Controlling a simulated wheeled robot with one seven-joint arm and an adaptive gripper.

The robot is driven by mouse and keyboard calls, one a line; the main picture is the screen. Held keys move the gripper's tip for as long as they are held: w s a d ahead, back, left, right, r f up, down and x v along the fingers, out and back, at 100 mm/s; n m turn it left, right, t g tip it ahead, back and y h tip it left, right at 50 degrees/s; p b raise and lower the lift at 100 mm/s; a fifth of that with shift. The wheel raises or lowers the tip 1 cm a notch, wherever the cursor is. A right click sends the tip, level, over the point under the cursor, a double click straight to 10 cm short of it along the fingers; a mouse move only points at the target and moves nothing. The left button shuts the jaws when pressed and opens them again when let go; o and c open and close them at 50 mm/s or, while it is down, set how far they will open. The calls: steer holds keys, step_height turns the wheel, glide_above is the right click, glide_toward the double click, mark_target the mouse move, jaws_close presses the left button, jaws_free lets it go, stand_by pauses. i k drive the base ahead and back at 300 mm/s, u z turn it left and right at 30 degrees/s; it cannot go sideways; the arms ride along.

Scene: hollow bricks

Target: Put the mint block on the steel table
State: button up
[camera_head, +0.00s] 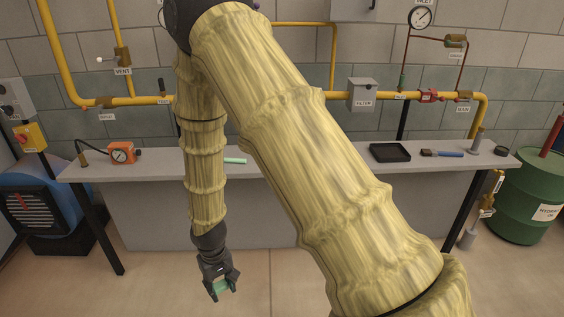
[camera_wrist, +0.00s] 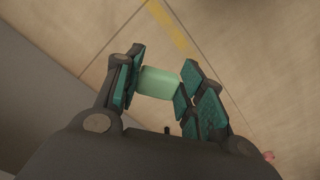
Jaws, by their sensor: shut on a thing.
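The mint block (camera_wrist: 159,83) is a small pale green block held between the fingers of my gripper (camera_wrist: 155,92) in the wrist view. In the head view my gripper (camera_head: 221,290) hangs low in front of the steel table (camera_head: 150,198), with the mint block (camera_head: 221,286) at its fingertips. The gripper is shut on the block, below the level of the tabletop and apart from the table. Part of the block is hidden by the fingers. My arm covers the middle of the table.
On the table are an orange gauge box (camera_head: 122,153) at left, a pale green stick-like item (camera_head: 235,161), a black tray (camera_head: 390,152) and a blue-handled brush (camera_head: 447,154) at right. A green drum (camera_head: 525,200) stands right, a blue machine (camera_head: 40,210) left. Bare tabletop shows left of my arm.

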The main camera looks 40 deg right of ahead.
mark_target(174, 163)
steer(key=u, duration=0.6)
steer(key=i, duration=1.6)
steer(key=z, duration=0.3)
